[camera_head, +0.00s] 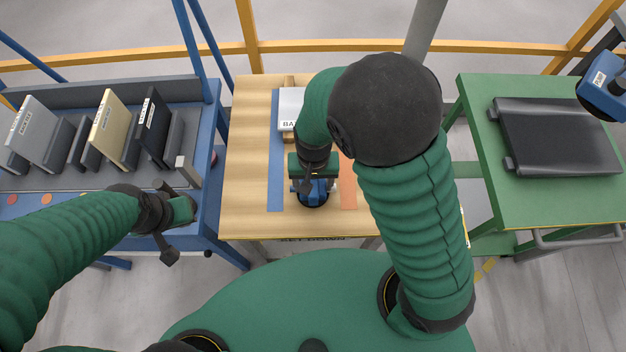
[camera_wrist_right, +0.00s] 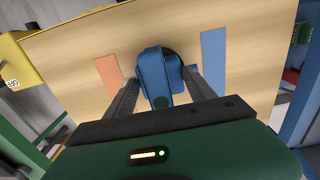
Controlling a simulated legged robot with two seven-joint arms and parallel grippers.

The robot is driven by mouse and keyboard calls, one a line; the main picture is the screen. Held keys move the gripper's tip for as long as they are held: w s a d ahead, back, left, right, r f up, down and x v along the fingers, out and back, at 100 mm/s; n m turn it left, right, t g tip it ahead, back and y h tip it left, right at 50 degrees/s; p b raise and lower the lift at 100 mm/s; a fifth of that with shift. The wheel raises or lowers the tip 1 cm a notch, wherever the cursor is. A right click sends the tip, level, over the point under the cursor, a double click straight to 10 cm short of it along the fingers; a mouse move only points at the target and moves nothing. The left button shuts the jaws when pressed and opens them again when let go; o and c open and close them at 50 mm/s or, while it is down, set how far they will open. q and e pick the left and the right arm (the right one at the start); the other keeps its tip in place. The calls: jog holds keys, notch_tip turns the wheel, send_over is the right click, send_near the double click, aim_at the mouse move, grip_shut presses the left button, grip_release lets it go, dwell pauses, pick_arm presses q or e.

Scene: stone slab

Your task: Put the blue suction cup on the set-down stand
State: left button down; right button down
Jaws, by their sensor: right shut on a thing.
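The blue suction cup (camera_head: 314,194) has a blue body and a dark round base. It is over the wooden top of the set-down stand (camera_head: 246,190), between a blue strip and an orange strip, near the front edge. My right gripper (camera_head: 313,183) is shut on it from above. In the right wrist view the suction cup (camera_wrist_right: 155,80) sits between the two fingers, with its dark base at the wood. I cannot tell whether the base touches the top. My left gripper (camera_head: 178,215) is open and empty by the blue rack's front edge.
A white labelled box (camera_head: 289,103) is at the back of the wooden top. A grey rack (camera_head: 60,180) with upright panels stands left. A green table (camera_head: 480,120) with a black panel (camera_head: 560,135) stands right, with another blue device (camera_head: 604,98) above its corner.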

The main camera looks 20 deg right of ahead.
jog(key=c, duration=0.7)
grip_release()
jog(key=shift+o, duration=1.3)
jog(key=shift+a, duration=0.1)
pick_arm(q)
jog(key=shift+a+f, duration=0.1)
jog(key=shift+a, duration=0.25)
pick_arm(e)
jog(key=shift+o, duration=0.6)
jog(key=shift+a, duration=0.15)
